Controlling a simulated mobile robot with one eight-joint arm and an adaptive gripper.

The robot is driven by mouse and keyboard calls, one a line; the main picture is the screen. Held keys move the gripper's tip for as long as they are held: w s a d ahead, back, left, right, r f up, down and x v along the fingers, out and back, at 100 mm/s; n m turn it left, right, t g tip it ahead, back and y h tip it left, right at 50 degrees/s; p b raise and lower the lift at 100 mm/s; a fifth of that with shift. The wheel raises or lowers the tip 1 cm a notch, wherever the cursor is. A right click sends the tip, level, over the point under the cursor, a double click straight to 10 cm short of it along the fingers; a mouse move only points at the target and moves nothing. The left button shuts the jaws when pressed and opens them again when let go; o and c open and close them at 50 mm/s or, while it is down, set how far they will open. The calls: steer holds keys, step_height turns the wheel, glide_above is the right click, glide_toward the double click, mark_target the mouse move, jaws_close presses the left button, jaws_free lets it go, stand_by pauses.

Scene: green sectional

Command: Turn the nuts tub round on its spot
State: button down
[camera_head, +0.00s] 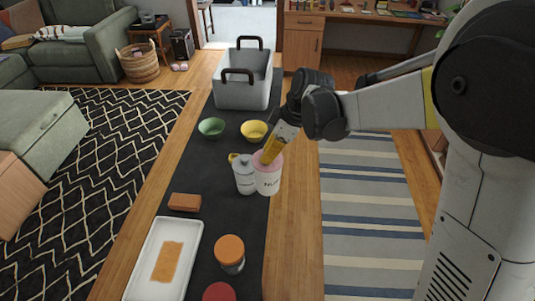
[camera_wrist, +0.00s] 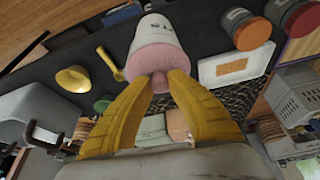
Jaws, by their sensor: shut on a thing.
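The nuts tub (camera_head: 268,182) is white with a pink lid and dark lettering on its side. It stands near the right edge of the dark runner, and I cannot tell whether its base touches the surface. My gripper (camera_head: 267,157) comes down onto its top with yellow fingers. In the wrist view, the fingertips (camera_wrist: 160,84) are shut on the pink knob of the lid, and the tub (camera_wrist: 158,32) extends beyond them with part of its lettering visible.
Green (camera_head: 211,127) and yellow (camera_head: 254,131) bowls and a grey handled bin (camera_head: 243,88) are behind. A brown block (camera_head: 185,202), white tray (camera_head: 139,282) and orange-lidded jar (camera_head: 230,252) are in front.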

steer(key=n+g, duration=0.2)
steer(key=n, duration=0.3)
steer(key=shift+n, duration=0.4)
steer(key=n+g+h, duration=0.1)
steer(key=n+g, duration=0.1)
steer(key=n, duration=0.2)
steer(key=shift+n, duration=0.3)
steer(key=shift+s+d, duration=0.1)
